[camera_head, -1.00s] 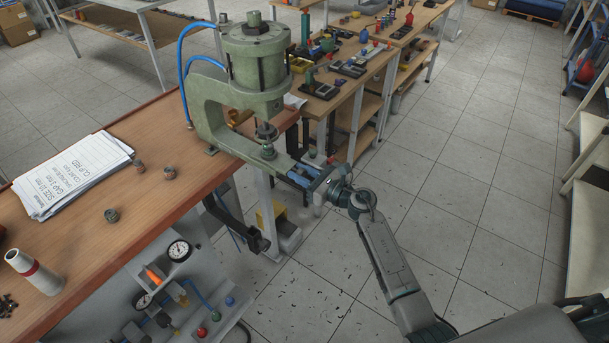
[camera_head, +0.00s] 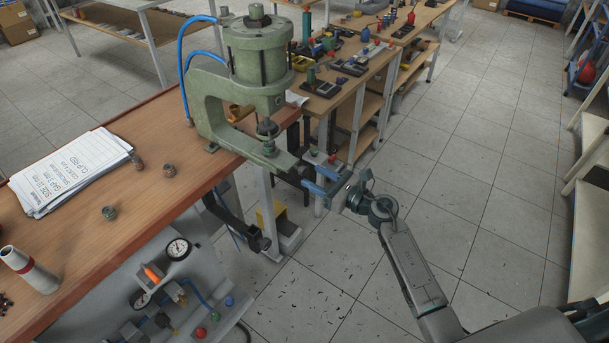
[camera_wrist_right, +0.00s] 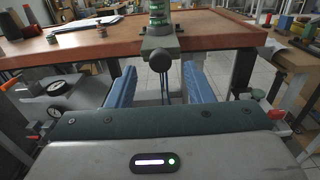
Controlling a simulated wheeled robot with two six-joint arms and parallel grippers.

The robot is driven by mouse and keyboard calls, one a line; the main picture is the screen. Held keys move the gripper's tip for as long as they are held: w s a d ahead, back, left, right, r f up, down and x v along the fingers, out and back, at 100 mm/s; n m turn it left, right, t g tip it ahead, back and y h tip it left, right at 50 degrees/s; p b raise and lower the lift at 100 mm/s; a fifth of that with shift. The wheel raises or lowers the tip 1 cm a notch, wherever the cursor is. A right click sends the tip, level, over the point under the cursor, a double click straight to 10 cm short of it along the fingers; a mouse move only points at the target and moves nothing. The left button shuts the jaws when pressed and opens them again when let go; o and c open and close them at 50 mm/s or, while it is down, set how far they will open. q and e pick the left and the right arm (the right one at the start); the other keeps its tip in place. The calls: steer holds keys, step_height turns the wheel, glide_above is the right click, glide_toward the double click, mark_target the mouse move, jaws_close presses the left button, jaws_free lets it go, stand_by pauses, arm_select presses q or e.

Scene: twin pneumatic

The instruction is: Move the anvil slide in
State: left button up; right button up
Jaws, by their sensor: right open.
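The green press (camera_head: 205,100) stands at the bench's right end, with a round anvil (camera_head: 267,148) below its ram. The green slide bar (camera_head: 287,164) runs from the press base towards my right gripper (camera_head: 312,179). In the right wrist view, a dark round knob (camera_wrist_right: 160,60) is at the near end of the bar. My right gripper (camera_wrist_right: 160,72) is open, its blue fingers on either side of the knob with visible gaps. The knob appears near the fingertips; its exact depth between them is unclear. My left gripper is out of view.
Papers (camera_head: 72,170) and small metal parts (camera_head: 169,170) lie on the wooden bench (camera_head: 180,212). Gauges (camera_head: 178,248) are mounted below its front edge. Another bench with tools (camera_head: 345,85) stands behind the press.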

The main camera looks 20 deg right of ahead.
steer(key=shift+b+v, duration=0.75)
steer(key=shift+v, duration=2.1)
steer(key=shift+d, duration=0.1)
